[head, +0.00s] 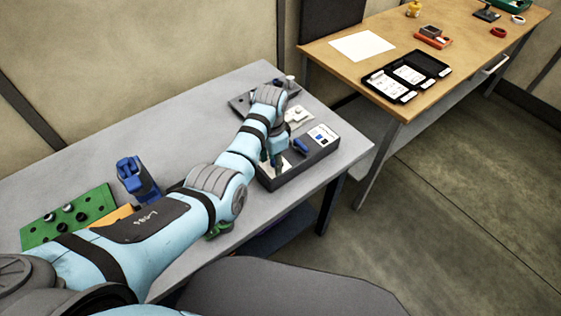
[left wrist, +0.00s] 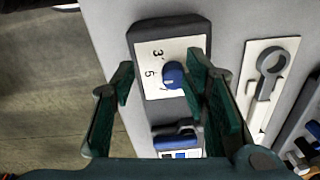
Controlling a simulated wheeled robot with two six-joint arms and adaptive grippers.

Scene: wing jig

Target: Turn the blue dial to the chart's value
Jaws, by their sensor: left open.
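The blue dial (left wrist: 173,75) sits on a white plate marked 3, 5 and 7 on a dark box (left wrist: 165,28). In the left wrist view it lies between the fingers of my open left gripper (left wrist: 162,64), closer to the right finger; contact cannot be told. In the head view my left gripper (head: 272,157) is over the left part of the dark box (head: 305,163) and hides the dial. A blue lever-like part (head: 300,146) and a white label with coloured patches (head: 322,135) are on the box; its print is too small to read. My right gripper is not in view.
A white plate with a grey ring-ended tool (left wrist: 268,75) lies beside the box. A green board with black knobs (head: 70,217) and a blue clamp-like object (head: 135,177) stand on the grey table (head: 150,125). A wooden table (head: 335,75) holds a black case (head: 407,76).

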